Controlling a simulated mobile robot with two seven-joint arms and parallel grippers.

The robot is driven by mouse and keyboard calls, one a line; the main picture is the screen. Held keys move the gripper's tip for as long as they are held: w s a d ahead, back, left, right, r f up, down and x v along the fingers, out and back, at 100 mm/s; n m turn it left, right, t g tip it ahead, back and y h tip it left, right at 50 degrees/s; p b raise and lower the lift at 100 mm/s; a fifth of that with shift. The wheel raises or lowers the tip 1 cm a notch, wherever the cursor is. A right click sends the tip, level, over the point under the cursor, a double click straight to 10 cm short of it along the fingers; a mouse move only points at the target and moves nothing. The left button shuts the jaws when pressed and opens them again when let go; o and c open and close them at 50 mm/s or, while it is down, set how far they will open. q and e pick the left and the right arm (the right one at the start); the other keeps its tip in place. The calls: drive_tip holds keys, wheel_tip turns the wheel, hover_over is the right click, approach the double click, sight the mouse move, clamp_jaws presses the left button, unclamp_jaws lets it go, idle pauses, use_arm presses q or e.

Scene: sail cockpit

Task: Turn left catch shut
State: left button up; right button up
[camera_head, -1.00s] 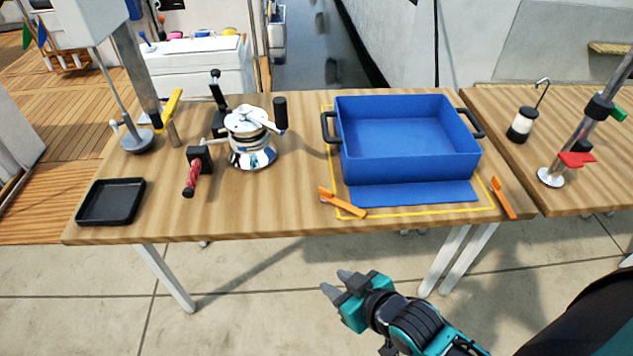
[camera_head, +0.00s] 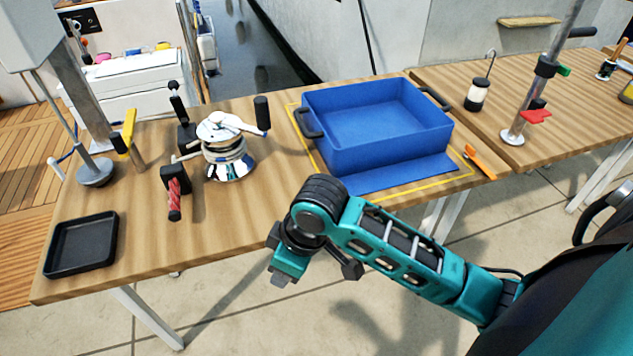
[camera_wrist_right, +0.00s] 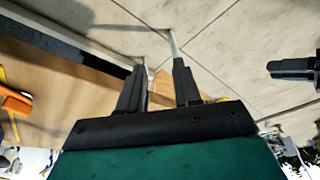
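The blue box (camera_head: 375,125) stands on the wooden table, on a blue mat inside a yellow outline. The right orange catch (camera_head: 480,162) lies at its right front corner. The left orange catch is hidden behind my right arm in the head view. An orange part (camera_wrist_right: 15,103) shows at the left edge of the right wrist view; I cannot tell which catch it is. My right gripper (camera_wrist_right: 160,78) has its two fingers apart with nothing between them. In the head view its teal body hangs near the table's front edge, left of the box. My left gripper is out of view.
A chrome winch (camera_head: 228,150) with a handle stands left of the box. A red-handled tool (camera_head: 174,190) and a black tray (camera_head: 82,245) lie further left.

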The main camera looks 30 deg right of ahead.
drive_tip(key=shift+n+g+h, duration=0.8)
drive_tip(key=shift+h, duration=0.1)
drive_tip(key=w+d+r, duration=0.1)
drive_tip(key=w+d, duration=0.1)
drive_tip(key=w, duration=0.1)
drive_tip(key=w+d+r, duration=0.4)
drive_tip(key=w, duration=0.1)
drive_tip(key=shift+w+d, duration=0.15)
drive_tip(key=shift+w, duration=0.15)
drive_tip(key=w+d+r+m+g, duration=0.1)
drive_tip(key=w+d+r, duration=0.4)
drive_tip(key=d+r, duration=0.4)
drive_tip(key=shift+h, duration=0.4)
wheel_tip(320, 180, down, 13)
drive_tip(key=shift+w+b, duration=0.1)
drive_tip(key=shift+b, duration=0.8)
clamp_jaws()
